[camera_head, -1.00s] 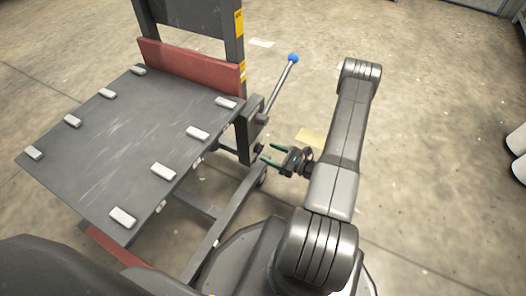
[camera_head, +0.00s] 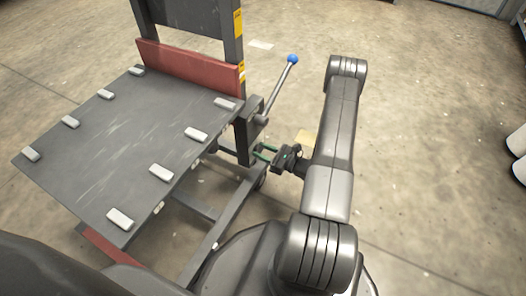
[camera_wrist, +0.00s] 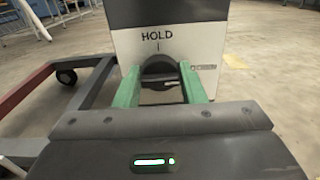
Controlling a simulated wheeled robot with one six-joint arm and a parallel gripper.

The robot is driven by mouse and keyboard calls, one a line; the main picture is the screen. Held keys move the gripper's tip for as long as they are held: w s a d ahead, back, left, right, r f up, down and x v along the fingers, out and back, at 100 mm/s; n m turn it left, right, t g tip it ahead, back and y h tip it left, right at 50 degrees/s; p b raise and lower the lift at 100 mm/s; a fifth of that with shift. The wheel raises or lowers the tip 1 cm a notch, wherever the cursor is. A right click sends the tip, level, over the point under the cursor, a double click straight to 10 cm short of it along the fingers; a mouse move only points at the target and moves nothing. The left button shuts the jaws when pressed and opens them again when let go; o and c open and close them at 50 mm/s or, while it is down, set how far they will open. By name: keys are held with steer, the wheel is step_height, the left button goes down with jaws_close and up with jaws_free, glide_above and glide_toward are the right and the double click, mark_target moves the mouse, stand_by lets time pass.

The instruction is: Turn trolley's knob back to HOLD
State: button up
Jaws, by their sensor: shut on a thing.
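The trolley (camera_head: 105,150) stands at the left in the head view, with a flat dark platform and a dark upright post. In the wrist view its round black knob (camera_wrist: 159,68) sits on a pale plate (camera_wrist: 128,48) below the word HOLD and a short tick mark. My gripper (camera_wrist: 160,82) has its two green fingers on either side of the knob and is shut on it. In the head view my gripper (camera_head: 266,152) reaches the trolley's side from the right; the knob is hard to make out there. The knob's pointer direction is not clear.
A lever with a blue ball (camera_head: 292,59) rises just above my gripper at the trolley's side. A red bar (camera_head: 185,65) crosses the back of the platform, which carries several pale pads. The floor to the right is largely clear.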

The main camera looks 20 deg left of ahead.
steer(key=shift+n+b, duration=0.3)
steer(key=n+b, duration=0.1)
steer(key=n, duration=0.1)
steer(key=shift+f+n+b, duration=0.1)
steer(key=shift+n+b, duration=0.25)
steer(key=shift+n, duration=0.05)
steer(key=n, duration=0.4)
steer(key=shift+s+n+b, duration=0.15)
steer(key=shift+n+b, duration=0.15)
steer(key=shift+b, duration=0.05)
steer(key=shift+s+f+n, duration=0.1)
steer(key=shift+f+n, duration=0.05)
steer(key=shift+n, duration=4.75)
steer(key=o, duration=1)
steer(key=shift+d, duration=0.1)
steer(key=s+d+p, duration=0.1)
steer(key=d+p, duration=0.2)
steer(key=d, duration=1)
steer(key=shift+d+p, duration=0.3)
